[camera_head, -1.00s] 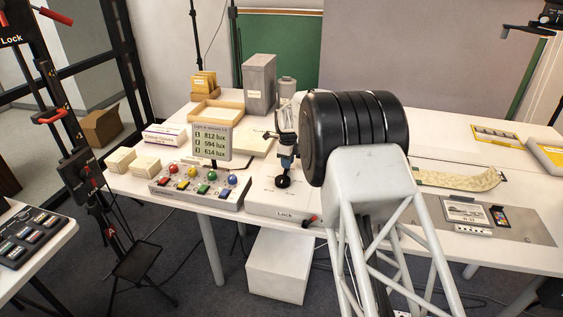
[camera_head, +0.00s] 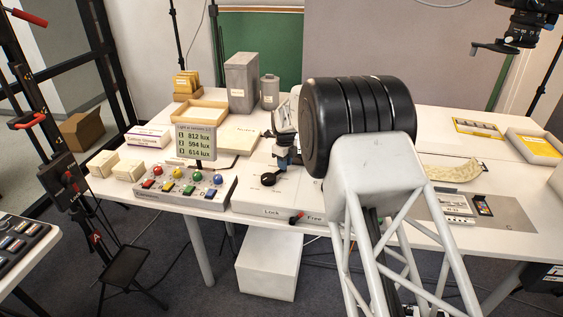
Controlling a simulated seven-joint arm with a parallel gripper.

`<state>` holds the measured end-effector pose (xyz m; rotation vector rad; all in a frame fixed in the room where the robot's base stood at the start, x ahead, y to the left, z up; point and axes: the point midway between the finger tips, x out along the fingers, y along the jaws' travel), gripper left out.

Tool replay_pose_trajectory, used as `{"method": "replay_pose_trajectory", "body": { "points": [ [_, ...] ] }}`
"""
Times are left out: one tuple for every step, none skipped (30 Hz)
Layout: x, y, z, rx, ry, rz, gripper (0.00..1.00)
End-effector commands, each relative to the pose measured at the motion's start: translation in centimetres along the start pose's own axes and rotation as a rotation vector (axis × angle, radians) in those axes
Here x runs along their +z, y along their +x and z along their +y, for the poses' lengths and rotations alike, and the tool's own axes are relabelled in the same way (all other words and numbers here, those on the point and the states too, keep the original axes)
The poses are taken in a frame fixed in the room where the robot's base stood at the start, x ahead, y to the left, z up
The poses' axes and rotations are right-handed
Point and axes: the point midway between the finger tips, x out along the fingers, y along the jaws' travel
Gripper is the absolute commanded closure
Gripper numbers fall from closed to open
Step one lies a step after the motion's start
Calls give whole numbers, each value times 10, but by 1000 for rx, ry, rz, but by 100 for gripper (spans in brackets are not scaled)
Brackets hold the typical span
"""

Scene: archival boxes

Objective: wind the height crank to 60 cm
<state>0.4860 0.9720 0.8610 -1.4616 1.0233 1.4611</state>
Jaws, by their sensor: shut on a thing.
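A low white box (camera_head: 245,205) at the front of the table carries a small black crank (camera_head: 268,180) with a round disc end. My gripper (camera_head: 281,164) is at the crank, behind and left of my big black arm joint. It is shut, apparently on the crank's handle; the fingertips are small and partly hidden, so the contact is not clear. A red-tipped lever (camera_head: 297,217) on the box front sits between the words "Lock" and "Free". A camera head (camera_head: 527,20) hangs at the top right. No height reading is legible.
A light meter display (camera_head: 195,142) stands behind a panel of coloured knobs (camera_head: 180,190), left of the crank. Grey boxes (camera_head: 241,80) and an open tray (camera_head: 197,113) stand behind. A curved strip (camera_head: 453,170) lies to the right. My arm hides the table's middle.

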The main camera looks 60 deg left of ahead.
Motion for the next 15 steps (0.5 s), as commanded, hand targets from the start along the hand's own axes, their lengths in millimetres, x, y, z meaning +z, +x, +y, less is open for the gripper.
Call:
{"method": "replay_pose_trajectory", "body": {
  "points": [
    [-3, -2, -1, -1, 1, -1, 100],
    [-4, -2, 0, -1, 1, -1, 100],
    [-5, -2, 0, -1, 0, -1, 100],
    [-6, -2, 0, -1, 0, -1, 100],
    [-6, -2, 1, -1, 0, -1, 100],
    [-7, -1, 1, -1, 0, -1, 100],
    [-8, -1, 1, -1, 0, -1, 100],
    [-8, -1, 2, -1, 0, -1, 100],
    [-8, -1, 2, -1, 0, -1, 100],
    [-8, -1, 2, -1, 0, -1, 100],
    [-8, -1, 2, -1, -1, -1, 100],
    [-8, -1, 2, -1, -1, -1, 100],
    [-9, -1, 2, -1, -1, -1, 100],
    [-8, -1, 2, -1, -1, -1, 100],
    [-8, -1, 2, -1, -1, -1, 100]
  ]
}}
